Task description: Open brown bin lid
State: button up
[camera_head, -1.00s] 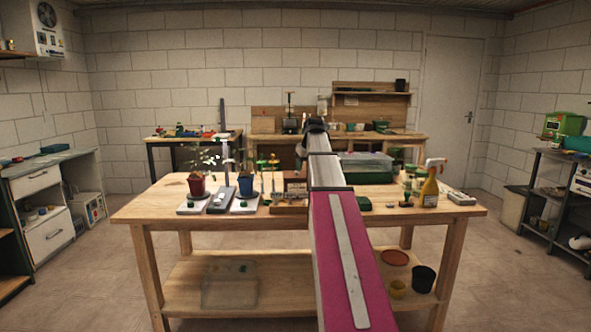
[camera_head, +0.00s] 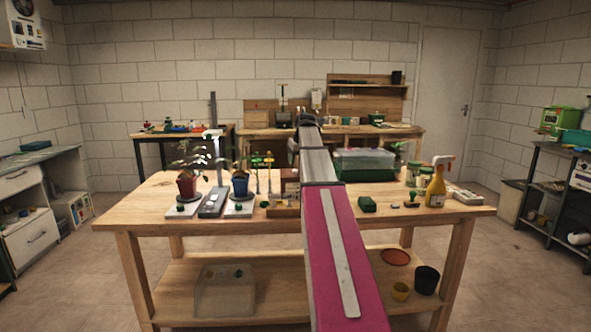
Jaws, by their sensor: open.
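A tan-brown bin (camera_head: 513,202) stands on the floor at the right, between the door and the dark shelf rack. It is small and partly hidden by the rack, and I cannot make out whether its lid is shut. My arm reaches forward over the wooden table, and its far dark joint ends above the table's back edge. My gripper's fingers cannot be made out; the arm hides them. The bin is well to the right of my arm.
The wooden table (camera_head: 135,207) stands in front of me. The dark shelf rack (camera_head: 535,190) stands at the right. Open floor lies between the table and rack.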

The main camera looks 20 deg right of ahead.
aim_at(296, 171)
jog(key=shift+x, duration=2.45)
grip_shut()
jog(key=shift+w, duration=0.1)
